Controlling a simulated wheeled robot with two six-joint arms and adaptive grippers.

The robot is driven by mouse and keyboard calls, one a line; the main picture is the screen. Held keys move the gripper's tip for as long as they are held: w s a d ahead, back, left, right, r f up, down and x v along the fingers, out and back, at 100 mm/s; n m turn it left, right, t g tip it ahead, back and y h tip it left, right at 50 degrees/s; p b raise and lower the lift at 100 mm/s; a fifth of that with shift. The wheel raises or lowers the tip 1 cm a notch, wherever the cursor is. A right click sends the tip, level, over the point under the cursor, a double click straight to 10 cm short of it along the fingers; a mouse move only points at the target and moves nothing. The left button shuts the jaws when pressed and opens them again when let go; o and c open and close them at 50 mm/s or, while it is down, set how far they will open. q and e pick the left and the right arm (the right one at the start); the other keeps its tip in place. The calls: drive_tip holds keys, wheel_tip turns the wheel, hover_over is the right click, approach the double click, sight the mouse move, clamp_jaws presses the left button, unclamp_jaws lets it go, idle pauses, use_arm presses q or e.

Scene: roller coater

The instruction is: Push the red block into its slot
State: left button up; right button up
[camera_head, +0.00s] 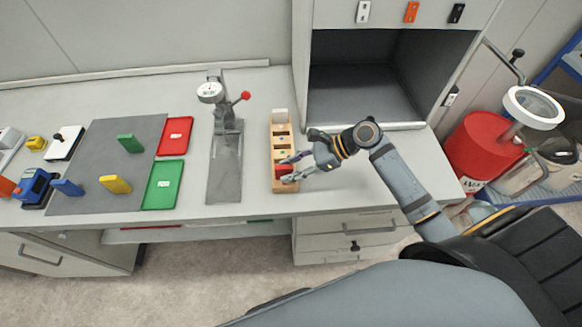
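The red block (283,171) is at the near part of a wooden slotted holder (286,187) on the bench. I cannot tell how deep it sits in its slot. My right gripper (289,169) reaches in from the right, with its fingertips at the red block. The fingers look apart, with the block at or between their tips. Whether they grip it or only touch it is too small to tell. My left gripper is not in view.
A grey press stand with a dial (209,92) stands left of the holder. Red (175,136) and green (162,185) trays and a grey mat (90,160) with green, yellow and blue blocks lie further left. An open cabinet (360,80) rises behind my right arm.

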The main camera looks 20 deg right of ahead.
drive_tip(key=p+v, duration=0.3)
drive_tip(key=v, duration=0.9)
idle(0.5)
